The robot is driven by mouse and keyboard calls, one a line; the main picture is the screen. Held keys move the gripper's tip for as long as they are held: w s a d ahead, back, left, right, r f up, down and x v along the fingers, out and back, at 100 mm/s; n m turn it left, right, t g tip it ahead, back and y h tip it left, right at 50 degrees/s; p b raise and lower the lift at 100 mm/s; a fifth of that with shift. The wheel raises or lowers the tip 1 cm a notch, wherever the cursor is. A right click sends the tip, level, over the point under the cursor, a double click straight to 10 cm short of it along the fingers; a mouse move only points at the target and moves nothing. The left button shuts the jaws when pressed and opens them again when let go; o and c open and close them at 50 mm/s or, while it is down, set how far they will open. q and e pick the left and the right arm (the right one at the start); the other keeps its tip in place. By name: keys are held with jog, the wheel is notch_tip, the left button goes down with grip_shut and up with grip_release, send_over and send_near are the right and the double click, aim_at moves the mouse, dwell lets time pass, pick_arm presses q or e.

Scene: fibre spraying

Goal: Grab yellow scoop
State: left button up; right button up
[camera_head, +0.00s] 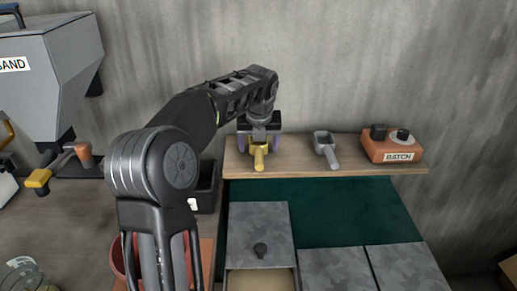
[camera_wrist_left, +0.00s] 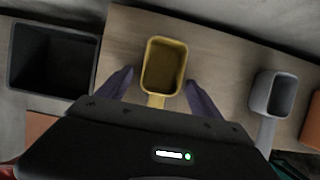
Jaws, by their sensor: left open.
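The yellow scoop (camera_head: 259,158) lies on a wooden shelf (camera_head: 295,158), its handle toward me in the head view. In the left wrist view the yellow scoop (camera_wrist_left: 165,66) shows its open bowl facing up, with the handle running down between my fingers. My left gripper (camera_head: 259,143) is over the scoop, and its two fingers (camera_wrist_left: 160,92) stand apart on either side of the handle, with a visible gap to each side. The lower part of the handle is hidden by the gripper body. My right gripper does not show.
A grey scoop (camera_head: 326,148) lies right of the yellow one on the shelf. An orange BATCH box (camera_head: 392,146) stands farther right. A dark open bin (camera_wrist_left: 52,58) sits left of the shelf. A grey SAND hopper (camera_head: 45,75) stands at the far left. Grey-patterned lidded boxes (camera_head: 260,235) are below.

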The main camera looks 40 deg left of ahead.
pick_arm(q)
jog(key=shift+c, duration=0.4)
jog(key=c, duration=1.4)
jog(key=shift+r, duration=0.15)
notch_tip(320, 180, up, 10)
dwell(0.5)
